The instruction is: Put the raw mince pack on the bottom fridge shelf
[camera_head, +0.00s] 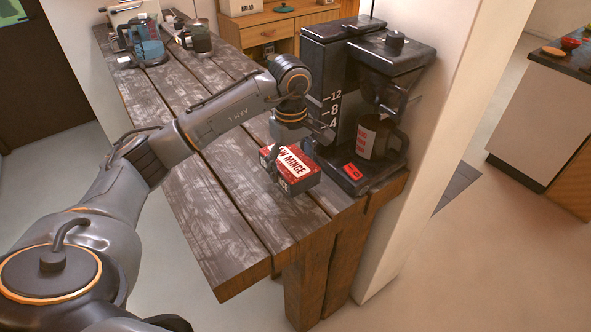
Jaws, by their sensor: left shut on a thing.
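The raw mince pack (298,174) is a red and black box with a white "MINCE" label. It is at the near right part of the wooden table, beside the coffee maker. My left gripper (284,160) reaches over the table from the left and is shut on the pack, at its left side. The arm hides part of the pack's far side. I cannot tell whether the pack touches the tabletop. My right gripper is not in view, and neither is a fridge shelf.
A black coffee maker (318,75) with a mug or jug (375,138) stands right of the pack, against a pale wall post (470,60). A blue jug (149,45) and other items stand at the table's far end. The plank table (225,200) is clear at the left front.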

